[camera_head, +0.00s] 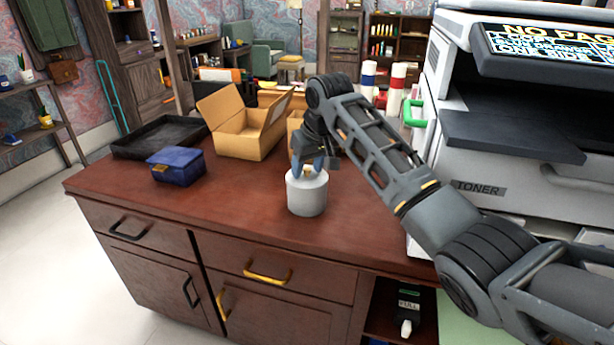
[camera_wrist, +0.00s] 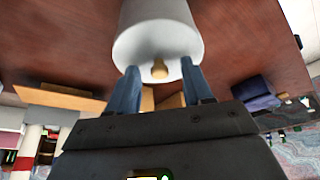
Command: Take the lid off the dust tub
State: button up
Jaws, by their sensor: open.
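The dust tub (camera_head: 307,194) is a white-grey cylinder standing upright near the front edge of the desk. Its pale lid (camera_head: 308,178) is on top, with a small tan knob; the knob (camera_wrist: 160,69) also shows in the wrist view. My gripper (camera_head: 307,167) is just above the lid, pointing down. In the wrist view its two blue fingers (camera_wrist: 160,87) are apart, one on each side of the knob. I cannot tell whether either finger touches the knob or the lid.
A blue box (camera_head: 176,166) and a black tray (camera_head: 160,137) lie to the left. An open cardboard box (camera_head: 246,134) stands behind. A large copier (camera_head: 520,150) stands at the right. Bare desk top (camera_head: 235,190) lies left of the tub.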

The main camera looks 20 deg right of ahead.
grip_shut()
dwell(0.3)
jog(key=shift+r, duration=0.15)
